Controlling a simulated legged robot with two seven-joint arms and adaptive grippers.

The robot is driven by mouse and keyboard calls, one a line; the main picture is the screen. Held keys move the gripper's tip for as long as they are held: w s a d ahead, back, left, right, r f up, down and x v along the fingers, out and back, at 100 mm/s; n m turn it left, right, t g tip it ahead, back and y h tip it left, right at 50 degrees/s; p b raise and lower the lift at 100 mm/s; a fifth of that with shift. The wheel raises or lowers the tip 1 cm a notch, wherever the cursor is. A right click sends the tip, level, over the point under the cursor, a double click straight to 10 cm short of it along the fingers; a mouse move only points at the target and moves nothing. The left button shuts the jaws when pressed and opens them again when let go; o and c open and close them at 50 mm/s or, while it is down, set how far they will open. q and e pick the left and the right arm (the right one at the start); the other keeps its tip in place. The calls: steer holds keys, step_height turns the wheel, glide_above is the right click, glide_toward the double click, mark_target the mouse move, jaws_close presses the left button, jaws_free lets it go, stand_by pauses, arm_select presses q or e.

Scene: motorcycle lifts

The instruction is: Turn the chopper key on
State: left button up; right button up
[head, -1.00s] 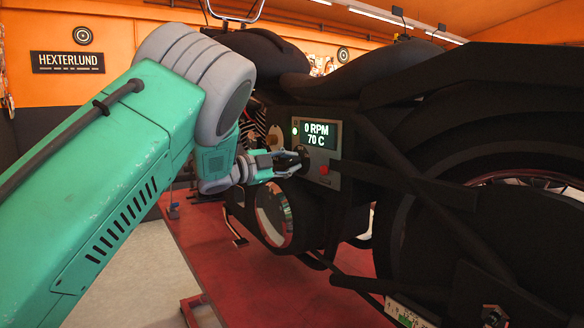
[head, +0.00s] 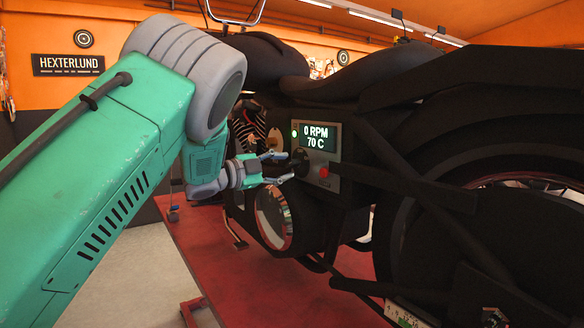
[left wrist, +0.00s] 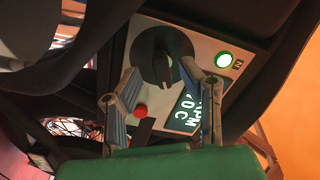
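The chopper's key (head: 299,160) is a round black knob on a grey control panel on the bike's side. In the left wrist view the key (left wrist: 158,62) shows a raised grip bar, tilted slightly from the picture's vertical. The panel's display (head: 319,136) reads 0 RPM and 70 C. A green light (left wrist: 224,58) glows beside it. My left gripper (head: 287,166) is open, its fingers spread just in front of the key. In the left wrist view the open fingertips (left wrist: 159,67) appear either side of the knob, apparently not gripping it. My right gripper is out of view.
A red button (head: 323,172) sits below the display, close to the gripper; it also shows in the left wrist view (left wrist: 140,111). Dark frame bars (head: 400,178) and the rear wheel (head: 490,220) fill the right. The red lift platform (head: 260,285) lies below.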

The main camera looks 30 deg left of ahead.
arm_select(q)
steer(key=v, duration=0.9)
